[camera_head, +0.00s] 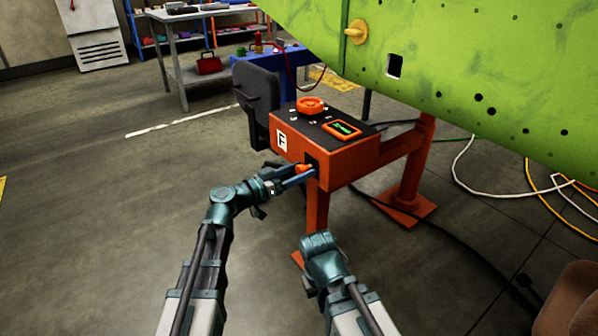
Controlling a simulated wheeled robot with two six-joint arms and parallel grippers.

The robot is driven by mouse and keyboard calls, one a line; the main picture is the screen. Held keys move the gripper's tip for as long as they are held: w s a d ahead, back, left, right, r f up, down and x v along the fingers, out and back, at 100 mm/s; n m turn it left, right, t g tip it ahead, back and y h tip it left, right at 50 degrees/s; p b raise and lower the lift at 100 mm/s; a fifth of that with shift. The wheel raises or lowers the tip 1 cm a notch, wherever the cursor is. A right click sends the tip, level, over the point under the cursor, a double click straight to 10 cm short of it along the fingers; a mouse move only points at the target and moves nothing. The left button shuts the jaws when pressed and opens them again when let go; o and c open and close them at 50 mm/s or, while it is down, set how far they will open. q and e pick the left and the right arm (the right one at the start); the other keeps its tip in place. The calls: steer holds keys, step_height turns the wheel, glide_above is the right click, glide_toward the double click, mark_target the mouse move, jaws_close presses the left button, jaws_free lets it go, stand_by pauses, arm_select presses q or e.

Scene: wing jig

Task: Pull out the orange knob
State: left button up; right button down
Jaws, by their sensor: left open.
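A small orange knob (303,168) sits at the dark opening in the front face of the orange control box (345,168). My left gripper (300,174) reaches in from the left, with its blue fingers open on either side of the knob. The fingers partly hide the knob, and I cannot tell whether they touch it. A larger round orange-red dial (310,104) is on the box's black top, next to a small green display (342,129). My right arm shows at the bottom centre, but its gripper is not visible.
A green perforated wing panel (450,60) hangs over the box at the upper right. A dark grey panel (257,98) stands behind the box at left. Cables (470,160) lie on the floor at right. The floor at left is clear.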

arm_select(q)
jaws_close()
stand_by(1.4)
